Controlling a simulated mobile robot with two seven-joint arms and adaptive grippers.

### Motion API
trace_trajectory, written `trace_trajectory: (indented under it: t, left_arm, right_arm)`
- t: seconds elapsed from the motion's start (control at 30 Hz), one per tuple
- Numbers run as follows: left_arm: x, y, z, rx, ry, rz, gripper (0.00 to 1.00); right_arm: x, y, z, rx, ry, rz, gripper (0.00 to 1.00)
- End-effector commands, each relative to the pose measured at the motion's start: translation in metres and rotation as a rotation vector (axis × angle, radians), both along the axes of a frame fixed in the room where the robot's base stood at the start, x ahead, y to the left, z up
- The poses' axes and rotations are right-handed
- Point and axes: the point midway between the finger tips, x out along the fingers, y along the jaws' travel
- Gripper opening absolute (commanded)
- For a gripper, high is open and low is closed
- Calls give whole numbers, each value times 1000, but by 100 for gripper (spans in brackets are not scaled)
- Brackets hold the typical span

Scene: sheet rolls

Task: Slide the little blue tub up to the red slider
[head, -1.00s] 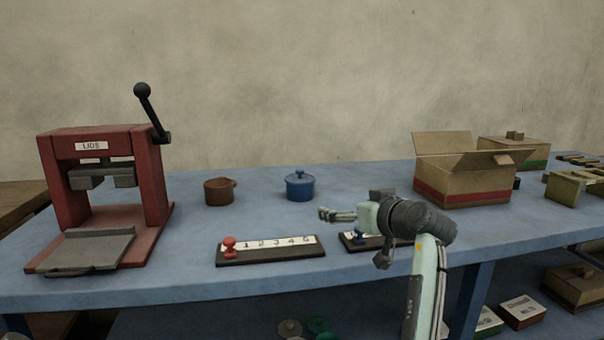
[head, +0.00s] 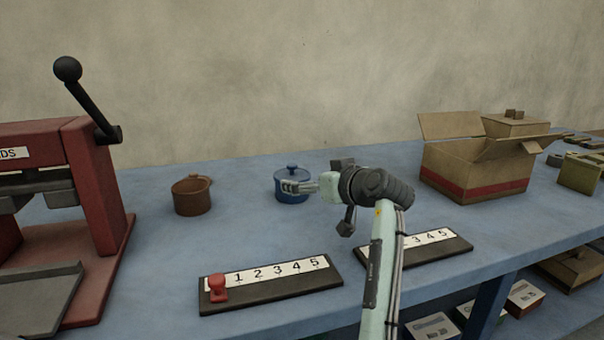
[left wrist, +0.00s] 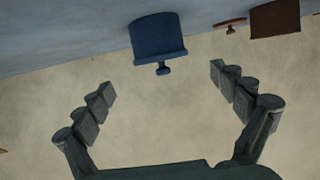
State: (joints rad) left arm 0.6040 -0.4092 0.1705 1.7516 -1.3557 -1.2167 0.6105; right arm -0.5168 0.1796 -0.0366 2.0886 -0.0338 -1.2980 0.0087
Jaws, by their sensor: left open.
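The little blue tub (head: 292,194), with a lid and knob, stands upright on the blue table near the middle. It also shows, upside down, in the left wrist view (left wrist: 157,38), beyond the fingertips and roughly centred between them. The wrist view also shows my left gripper (left wrist: 162,80) with fingers spread and apart from the tub. The red slider (head: 217,288) sits at the left end of a dark numbered board (head: 270,288), nearer than the tub. My right gripper is out of view.
A brown pot (head: 191,197) stands left of the tub. A red lid press (head: 95,190) fills the left side. A second numbered board (head: 440,246) is partly hidden by my arm. An open carton (head: 475,175) stands at right. Bare table lies between tub and red slider's board.

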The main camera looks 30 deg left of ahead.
Motion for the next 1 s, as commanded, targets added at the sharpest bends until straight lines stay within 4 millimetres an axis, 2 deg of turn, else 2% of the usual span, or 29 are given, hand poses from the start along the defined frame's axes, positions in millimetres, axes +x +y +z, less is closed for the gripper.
trace_trajectory:
  t: [0.17,0.6,1.0]
  left_arm:
    - [4,7,-2,0,2,2,96]
    - [32,58,-19,2,1,2,96]
    - [37,65,-23,0,0,0,96]
  right_arm:
    - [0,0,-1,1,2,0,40]
    - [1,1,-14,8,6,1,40]
    - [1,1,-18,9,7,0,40]
